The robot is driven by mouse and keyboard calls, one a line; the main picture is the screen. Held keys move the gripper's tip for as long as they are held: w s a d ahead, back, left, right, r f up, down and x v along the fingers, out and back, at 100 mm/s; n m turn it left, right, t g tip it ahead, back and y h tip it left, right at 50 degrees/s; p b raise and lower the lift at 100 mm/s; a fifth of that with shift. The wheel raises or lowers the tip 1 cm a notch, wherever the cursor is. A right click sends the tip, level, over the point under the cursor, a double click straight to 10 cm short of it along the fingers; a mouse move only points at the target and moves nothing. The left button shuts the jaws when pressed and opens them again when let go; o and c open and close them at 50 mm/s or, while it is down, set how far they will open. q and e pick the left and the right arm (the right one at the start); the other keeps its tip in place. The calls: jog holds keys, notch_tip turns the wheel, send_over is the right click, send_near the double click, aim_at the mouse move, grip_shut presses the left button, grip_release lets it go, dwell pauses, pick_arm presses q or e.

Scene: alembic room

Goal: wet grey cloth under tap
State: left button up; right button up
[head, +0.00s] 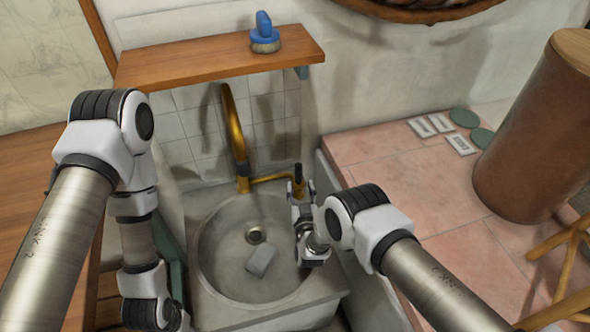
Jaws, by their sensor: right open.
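The grey cloth (261,260) lies in the round sink basin (222,278), beside the drain. The brass tap (236,130) rises behind the basin, with its spout above the back of it. A brass side pipe runs right from the tap to a dark upright handle (298,174). My right gripper (299,187) is at the right rim of the basin, with its fingers open around or just beside the handle; I cannot tell whether they touch it. My left arm comes down on the left, and its gripper is out of sight below the frame.
A wooden shelf (215,58) above the sink carries a blue-handled brush (264,34). On the right, a pink tiled counter (400,180) holds small labels, green discs (465,118) and a large brown cylinder (535,130). A wooden stand is at the lower right.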

aim_at(299, 175)
jog(key=w+b, duration=0.6)
jog(key=shift+w+a+f, duration=0.15)
jog(key=shift+w+a, duration=0.15)
jog(key=shift+a, duration=0.05)
jog(key=shift+w+r+b, duration=0.2)
jog(key=shift+w+b, duration=0.1)
jog(key=shift+b, duration=0.1)
jog(key=shift+r, duration=0.3)
jog(key=shift+f, duration=0.1)
grip_shut()
